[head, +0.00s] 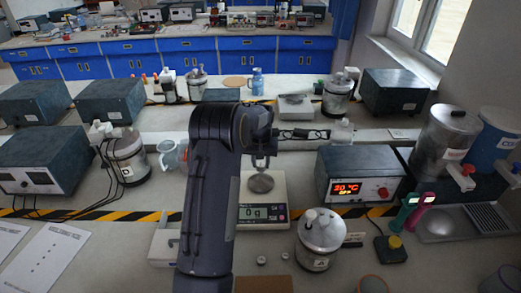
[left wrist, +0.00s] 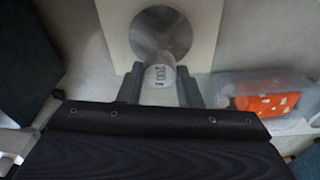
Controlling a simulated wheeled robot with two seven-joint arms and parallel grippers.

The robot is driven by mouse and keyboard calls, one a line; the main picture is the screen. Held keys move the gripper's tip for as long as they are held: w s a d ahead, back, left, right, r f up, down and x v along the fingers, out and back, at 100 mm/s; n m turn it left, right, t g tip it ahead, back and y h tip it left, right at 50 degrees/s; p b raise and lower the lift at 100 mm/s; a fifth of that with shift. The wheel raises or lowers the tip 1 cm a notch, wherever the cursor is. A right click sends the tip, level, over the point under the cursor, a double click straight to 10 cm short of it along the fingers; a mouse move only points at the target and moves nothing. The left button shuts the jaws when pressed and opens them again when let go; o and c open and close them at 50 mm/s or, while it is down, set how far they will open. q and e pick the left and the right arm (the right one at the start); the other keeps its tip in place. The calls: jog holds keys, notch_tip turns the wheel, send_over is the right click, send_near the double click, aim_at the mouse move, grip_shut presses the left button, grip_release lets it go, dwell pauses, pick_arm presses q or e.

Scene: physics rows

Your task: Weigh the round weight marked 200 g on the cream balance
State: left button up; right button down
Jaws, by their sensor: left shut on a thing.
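The cream balance (head: 277,210) stands on the bench in the middle of the head view, with a round metal pan (head: 260,184) and a display reading 0 g. My left gripper (head: 261,163) points down just over the pan. In the left wrist view, its fingers (left wrist: 160,88) are shut on a round metal weight (left wrist: 160,75) marked 200. The weight is over the near edge of the pan (left wrist: 162,30). In the head view the weight is hard to make out at the fingertips. My right gripper is in neither view.
A heater box (head: 358,178) showing 20 °C stands right of the balance. A lidded metal vessel (head: 321,240) stands in front, right. Two small weights (head: 262,260) lie before the balance. A clear box with orange content (left wrist: 265,103) shows in the left wrist view.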

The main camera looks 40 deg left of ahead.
aim_at(261, 183)
pick_arm(q)
jog(key=shift+w+a, duration=0.1)
jog(key=shift+w, duration=0.05)
jog(key=shift+f, duration=0.2)
jog(key=shift+f+b, duration=0.4)
jog(key=shift+b, duration=0.05)
jog(key=shift+f+b, duration=1.4)
jog(key=shift+f, duration=1.05)
jog(key=shift+f+b, duration=0.3)
jog(key=shift+f, duration=0.1)
jog(key=o, duration=1.5)
jog(key=shift+r, duration=0.15)
